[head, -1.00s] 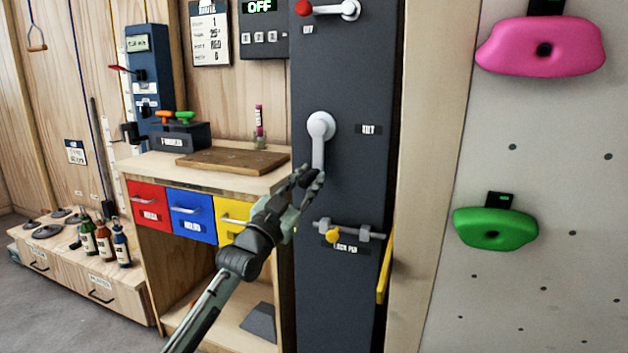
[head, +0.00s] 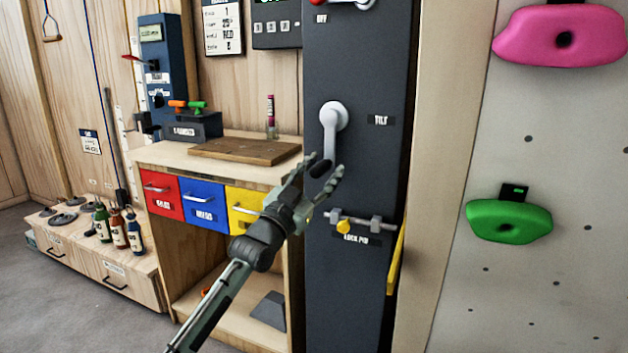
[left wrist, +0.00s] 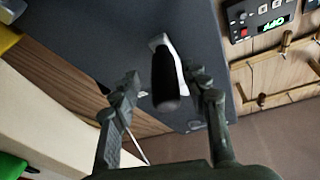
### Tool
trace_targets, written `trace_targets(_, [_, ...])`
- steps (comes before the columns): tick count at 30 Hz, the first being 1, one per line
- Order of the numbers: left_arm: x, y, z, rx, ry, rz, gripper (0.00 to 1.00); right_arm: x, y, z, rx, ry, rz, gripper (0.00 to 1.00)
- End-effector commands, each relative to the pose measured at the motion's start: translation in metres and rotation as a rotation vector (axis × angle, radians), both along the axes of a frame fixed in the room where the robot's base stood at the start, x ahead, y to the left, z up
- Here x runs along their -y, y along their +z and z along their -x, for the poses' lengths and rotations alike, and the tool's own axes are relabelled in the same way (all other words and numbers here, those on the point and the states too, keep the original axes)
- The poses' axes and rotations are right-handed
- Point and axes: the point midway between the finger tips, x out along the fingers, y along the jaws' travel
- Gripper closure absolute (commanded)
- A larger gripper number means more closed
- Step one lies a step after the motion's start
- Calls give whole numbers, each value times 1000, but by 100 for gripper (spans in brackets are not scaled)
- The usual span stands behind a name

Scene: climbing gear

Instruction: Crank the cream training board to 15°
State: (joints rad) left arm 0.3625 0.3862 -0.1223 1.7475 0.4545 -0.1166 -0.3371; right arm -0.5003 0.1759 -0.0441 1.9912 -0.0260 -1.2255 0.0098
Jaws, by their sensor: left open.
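The pale training board (head: 565,160) stands upright at the right in the head view, carrying a pink hold and a green hold. A white crank (head: 333,118) labelled TILT is on the dark column (head: 360,285), its arm hanging down. The crank's black grip (head: 320,168) is between the spread fingers of my left gripper (head: 316,178). In the left wrist view the black grip (left wrist: 166,80) points toward the camera between the two open fingers (left wrist: 162,92), with gaps on both sides. My right gripper is not in view.
The lock pin with its yellow knob (head: 343,227) is just below the crank. A yellow bar (head: 396,260) runs down the column's right edge. A bench (head: 215,152) with coloured drawers stands left of the column. A switch (head: 345,3) is above.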

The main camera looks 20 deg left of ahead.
Motion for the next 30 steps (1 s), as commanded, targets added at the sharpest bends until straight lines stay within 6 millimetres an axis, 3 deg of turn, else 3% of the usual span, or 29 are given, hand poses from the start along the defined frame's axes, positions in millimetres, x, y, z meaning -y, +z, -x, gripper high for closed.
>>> trace_targets(16, [-18, -37, 92, -5, -2, -1, 54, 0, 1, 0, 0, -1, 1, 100])
trace_targets(21, [-20, -40, 105, 0, -1, 0, 54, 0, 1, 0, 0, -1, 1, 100])
trace_targets(30, [-21, -41, 107, -1, -2, 0, 54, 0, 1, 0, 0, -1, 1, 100])
